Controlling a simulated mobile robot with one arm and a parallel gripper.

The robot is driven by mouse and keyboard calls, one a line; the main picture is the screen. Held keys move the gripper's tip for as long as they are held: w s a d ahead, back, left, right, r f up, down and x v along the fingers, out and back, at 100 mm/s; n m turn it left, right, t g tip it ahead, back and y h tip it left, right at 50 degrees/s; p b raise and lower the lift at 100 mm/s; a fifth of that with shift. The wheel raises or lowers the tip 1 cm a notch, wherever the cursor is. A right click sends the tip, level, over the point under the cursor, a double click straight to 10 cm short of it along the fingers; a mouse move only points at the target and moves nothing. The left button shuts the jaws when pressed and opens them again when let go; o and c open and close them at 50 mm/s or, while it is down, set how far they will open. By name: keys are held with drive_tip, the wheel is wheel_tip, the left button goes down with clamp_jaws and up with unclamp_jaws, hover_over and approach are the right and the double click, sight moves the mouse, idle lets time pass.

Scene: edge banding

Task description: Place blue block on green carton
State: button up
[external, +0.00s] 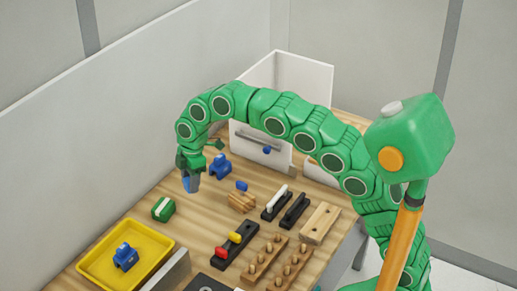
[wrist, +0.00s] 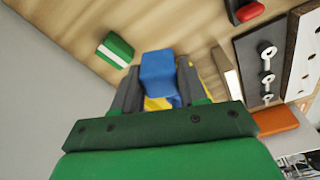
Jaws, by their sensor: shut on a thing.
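My gripper (external: 190,182) is shut on a blue block (wrist: 158,70), held between the two fingers and jutting past their tips in the wrist view. In the external view the blue block (external: 188,185) shows low between the fingers, above the table. The green carton (external: 163,209), a small green box with a white stripe, sits on the wooden table, below and a little left of my gripper. In the wrist view the carton (wrist: 115,50) lies left of the blue block, with a visible gap between them in the picture.
A yellow tray (external: 88,268) holding a blue part (external: 125,256) lies at the front left. Another blue part (external: 220,166) stands behind my gripper. Racks, pegged wooden blocks (external: 265,258) and a holder with red and yellow pieces (external: 235,245) fill the right. A grey wall borders the left.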

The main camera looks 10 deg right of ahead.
drive_tip(key=w+a+f, duration=0.4)
drive_tip(key=w+a, duration=0.1)
drive_tip(key=a, duration=0.1)
hover_over(161, 206)
drive_tip(key=d, duration=0.1)
wheel_tip(161, 206, down, 5)
drive_tip(key=shift+d+r, duration=0.1)
drive_tip(key=shift+r, duration=0.1)
drive_tip(key=shift+f, duration=0.15)
drive_tip(key=shift+f, duration=0.15)
drive_tip(key=shift+w+a+f, duration=0.15)
drive_tip(key=shift+a+f, duration=0.1)
drive_tip(key=shift+f, duration=1.5)
drive_tip(key=o, duration=1.1)
drive_tip(key=shift+f, duration=0.1)
drive_tip(key=shift+c, duration=0.2)
